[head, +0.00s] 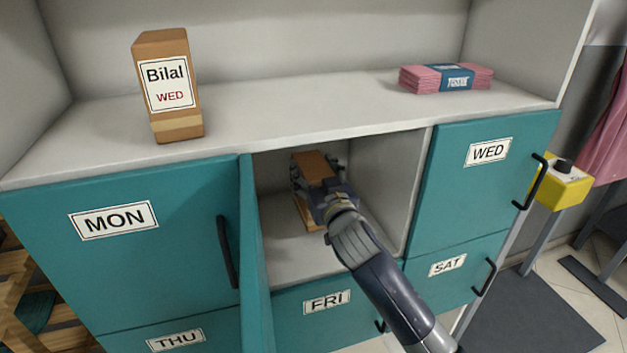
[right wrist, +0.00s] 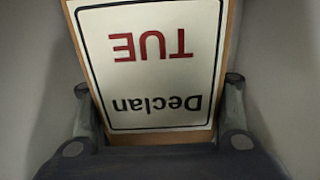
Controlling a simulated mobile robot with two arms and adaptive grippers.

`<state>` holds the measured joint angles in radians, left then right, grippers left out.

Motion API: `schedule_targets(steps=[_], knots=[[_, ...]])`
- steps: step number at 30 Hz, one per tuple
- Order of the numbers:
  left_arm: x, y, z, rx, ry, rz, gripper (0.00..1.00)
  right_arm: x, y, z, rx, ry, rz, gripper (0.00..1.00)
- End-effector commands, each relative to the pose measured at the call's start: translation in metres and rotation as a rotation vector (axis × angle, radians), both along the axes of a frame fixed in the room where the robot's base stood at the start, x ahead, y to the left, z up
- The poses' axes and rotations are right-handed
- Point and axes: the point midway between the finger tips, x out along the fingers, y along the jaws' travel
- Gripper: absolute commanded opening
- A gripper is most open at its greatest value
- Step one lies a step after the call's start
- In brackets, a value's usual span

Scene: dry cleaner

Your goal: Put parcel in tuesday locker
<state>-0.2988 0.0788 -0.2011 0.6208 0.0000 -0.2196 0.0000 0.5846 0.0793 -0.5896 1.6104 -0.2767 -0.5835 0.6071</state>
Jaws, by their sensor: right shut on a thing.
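My right gripper (head: 322,185) reaches into the open locker (head: 380,190) between the MON and WED doors. It is shut on a brown parcel (head: 313,166), which stands inside near the back. In the right wrist view the parcel's label (right wrist: 152,75) reads "Declan TUE", upside down, with a finger on each side. The parcel's lower part (head: 307,212) shows below the gripper, at or close to the locker floor; I cannot tell if it touches. The locker's teal door (head: 255,260) is swung open, nearly edge-on, so its label is hidden. My left gripper is not in view.
A brown parcel marked "Bilal WED" (head: 168,88) stands on the shelf top (head: 290,110), with a pink folded stack (head: 447,78) at the right. The MON (head: 150,260), WED (head: 460,200), THU, FRI and SAT doors are shut. Free floor lies around the parcel inside the locker.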

Motion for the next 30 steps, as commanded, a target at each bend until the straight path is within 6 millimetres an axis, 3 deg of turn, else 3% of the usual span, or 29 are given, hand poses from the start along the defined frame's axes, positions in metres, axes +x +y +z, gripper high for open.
schedule_targets(steps=[5, 14, 26, 27, 30], knots=[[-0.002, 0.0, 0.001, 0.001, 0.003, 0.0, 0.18, 0.012, 0.001, 0.001, 0.0, -0.004, 0.002, 0.04], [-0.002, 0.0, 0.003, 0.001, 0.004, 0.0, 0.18, 0.012, 0.0, -0.033, 0.002, -0.002, 0.001, 0.04], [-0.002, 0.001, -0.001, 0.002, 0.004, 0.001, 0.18, 0.012, 0.001, -0.039, 0.002, -0.003, 0.001, 0.04], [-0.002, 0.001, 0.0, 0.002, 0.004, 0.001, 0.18, 0.012, 0.0, -0.04, 0.0, 0.0, 0.0, 0.66], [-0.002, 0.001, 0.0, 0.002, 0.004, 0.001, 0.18, 0.012, 0.0, -0.04, 0.0, 0.001, 0.0, 0.82]])
